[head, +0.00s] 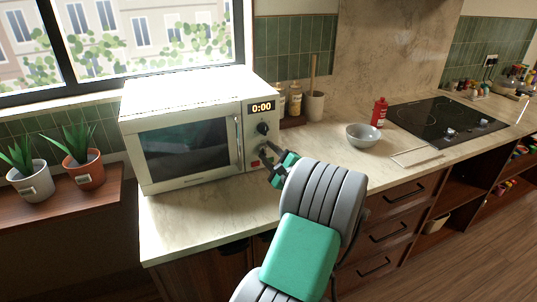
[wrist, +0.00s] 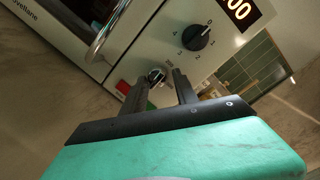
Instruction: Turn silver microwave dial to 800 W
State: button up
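The pale microwave (head: 187,149) stands on the counter with its door shut and its display (head: 261,107) reading 0:00. Its upper dial (head: 263,128) is black; it also shows in the wrist view (wrist: 196,37) with marks around it. Below that, a small silver dial (wrist: 156,75) shows in the wrist view, partly hidden by my gripper. My gripper (wrist: 165,79) is open, with its two dark fingers on either side of the silver dial. I cannot tell whether they touch it. In the head view my gripper (head: 272,164) is at the lower control panel. The silver dial's setting is not readable.
A red patch (wrist: 123,87) sits beside the silver dial on the panel. The door handle (head: 239,141) is just left of the controls. A grey bowl (head: 363,135), red bottle (head: 379,112) and black hob (head: 446,120) are farther right. The counter before the microwave is clear.

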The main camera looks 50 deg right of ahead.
jog(key=o, duration=0.3)
jog(key=shift+f, duration=0.1)
jog(key=shift+o, duration=0.2)
jog(key=b+v, duration=0.1)
jog(key=v, duration=0.7)
